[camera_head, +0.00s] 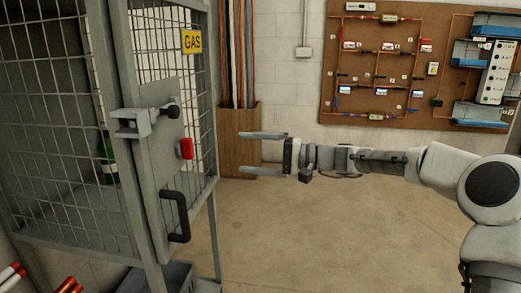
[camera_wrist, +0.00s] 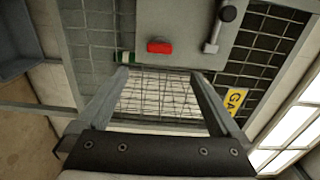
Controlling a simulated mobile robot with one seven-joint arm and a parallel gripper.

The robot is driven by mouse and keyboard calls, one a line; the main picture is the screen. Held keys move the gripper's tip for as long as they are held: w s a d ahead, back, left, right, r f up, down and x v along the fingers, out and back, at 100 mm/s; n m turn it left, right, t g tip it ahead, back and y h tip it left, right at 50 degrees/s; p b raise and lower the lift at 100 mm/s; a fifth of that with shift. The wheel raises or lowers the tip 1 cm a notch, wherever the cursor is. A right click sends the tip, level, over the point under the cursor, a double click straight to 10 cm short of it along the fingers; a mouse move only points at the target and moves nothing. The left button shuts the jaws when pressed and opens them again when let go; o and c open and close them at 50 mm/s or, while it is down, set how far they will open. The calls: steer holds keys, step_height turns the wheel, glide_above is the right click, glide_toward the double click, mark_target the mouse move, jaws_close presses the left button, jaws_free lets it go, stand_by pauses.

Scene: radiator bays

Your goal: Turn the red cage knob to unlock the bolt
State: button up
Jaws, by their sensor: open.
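The red cage knob (camera_head: 186,148) sits on the grey lock plate of the mesh cage door, below the bolt (camera_head: 150,118) with its dark round handle end. In the wrist view the red knob (camera_wrist: 159,46) is near the top middle, beyond the fingertips, and the bolt's black-ended handle (camera_wrist: 222,28) is to its right. My gripper (camera_head: 262,154) is open and empty, to the right of the knob and apart from it, its fingers pointing left toward the door. In the wrist view my gripper's two fingers (camera_wrist: 160,78) are spread wide with nothing between them.
A black pull handle (camera_head: 178,216) sticks out below the knob. A yellow GAS sign (camera_head: 192,42) hangs on the mesh above. A wooden box of long pipes (camera_head: 238,140) stands behind my gripper. The floor (camera_head: 330,235) below my arm is clear.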

steer(key=shift+s+d, duration=0.1)
steer(key=shift+d, duration=1.15)
